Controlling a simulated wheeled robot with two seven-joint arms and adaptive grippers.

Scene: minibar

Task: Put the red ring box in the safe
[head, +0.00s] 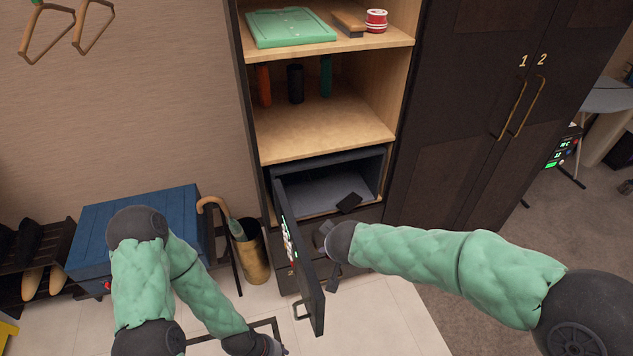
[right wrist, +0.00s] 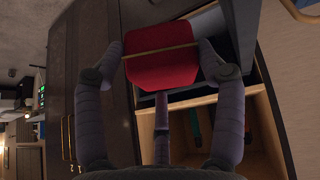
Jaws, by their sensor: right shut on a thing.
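The safe (head: 374,178) sits low in the wooden cabinet, and its dark door (head: 298,255) with a keypad stands open towards me. My right gripper (right wrist: 163,58) is shut on the red ring box (right wrist: 160,76), one finger on each side. In the head view the right gripper (head: 328,238) is just right of the open door, in front of and below the safe's opening. The box is hidden there. A small dark piece (head: 348,202) shows at the safe's floor; I cannot tell what it is. My left gripper (head: 270,345) is low at the bottom edge, its fingers unclear.
Shelves above the safe hold a green tray (head: 289,28), a red-and-white roll (head: 376,20) and several upright items. A blue chest (head: 90,230) and an umbrella stand (head: 250,255) are left of the cabinet. The tall wardrobe doors (head: 470,120) on the right are closed.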

